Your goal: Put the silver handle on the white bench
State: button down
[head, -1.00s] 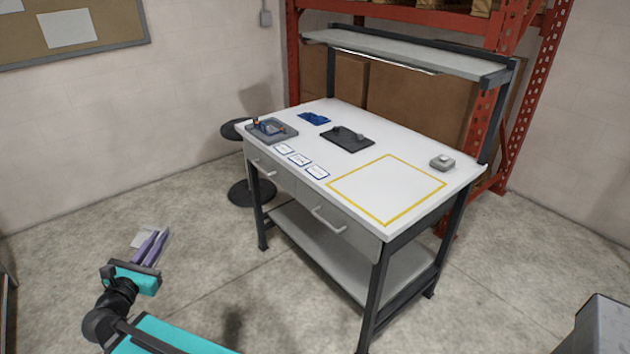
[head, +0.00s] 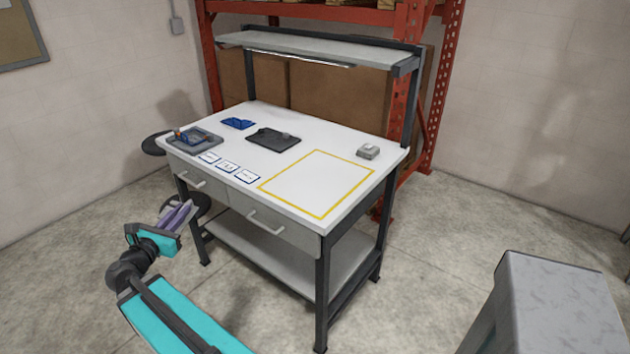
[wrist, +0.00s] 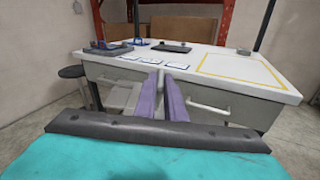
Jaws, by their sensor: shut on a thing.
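My gripper (head: 180,213) is in front of the bench's left end, below the top. In the wrist view its purple fingers (wrist: 167,85) are close together and point at the drawer fronts. The held piece is apart from the bench top.
On the bench are a grey tray with tools (head: 194,138), a blue item (head: 238,123), a dark plate (head: 273,140), white labels (head: 228,167) and a small grey box (head: 368,152). An upper shelf (head: 320,48) overhangs the back. A stool (head: 153,144) stands left. A grey block (head: 555,300) is front right.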

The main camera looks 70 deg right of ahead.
jog(key=s+d+m+g, duration=0.1)
jog(key=s+d+g, duration=0.1)
jog(key=s+d, duration=0.6)
jog(key=s+d+r+m+g, duration=0.1)
jog(key=s+d+g, duration=0.2)
jog(key=s+d, duration=0.6)
jog(key=s+d+r+m+g, duration=0.1)
jog(key=s+d+g, duration=0.1)
jog(key=s+d, duration=0.7)
jog(key=shift+d+m+g+b, duration=0.3)
jog(key=shift+m+b, duration=0.05)
jog(key=shift+m, duration=0.05)
jog(key=shift+d, duration=0.1)
jog(key=p, duration=0.4)
send_over(320, 178)
jog(key=a, duration=0.1)
jog(key=shift+a+f, duration=0.2)
jog(key=shift+f, duration=0.5)
jog(key=shift+d, duration=0.65)
jog(key=shift+f+p, duration=0.85)
jog(key=shift+f, duration=0.95)
jog(key=shift+s+f, duration=0.1)
